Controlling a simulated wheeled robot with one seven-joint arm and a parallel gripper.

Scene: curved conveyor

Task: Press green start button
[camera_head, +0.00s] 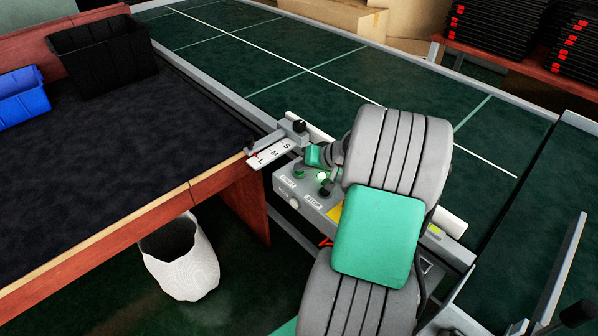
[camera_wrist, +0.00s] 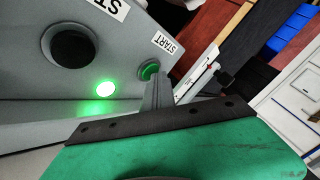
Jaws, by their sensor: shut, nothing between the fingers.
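A grey control box (camera_head: 312,200) stands at the conveyor's edge; it also shows in the wrist view (camera_wrist: 45,85). The green start button (camera_wrist: 149,69) is a small round button beside the START label (camera_wrist: 165,42) in the wrist view. My gripper (camera_wrist: 157,80) is shut and empty, its fingertips right by the button's lower edge in that view. I cannot tell whether they touch it. A green lamp (camera_wrist: 105,88) glows beside the button. In the head view, my gripper (camera_head: 299,171) is over the box, and my arm covers part of it.
A large black round button (camera_wrist: 70,46) sits on the box by a partly cut-off label. A slider plate marked S, M, L (camera_head: 269,154) is next to the box. A dark table (camera_head: 120,150) with bins is at left. The green conveyor (camera_head: 270,60) runs behind.

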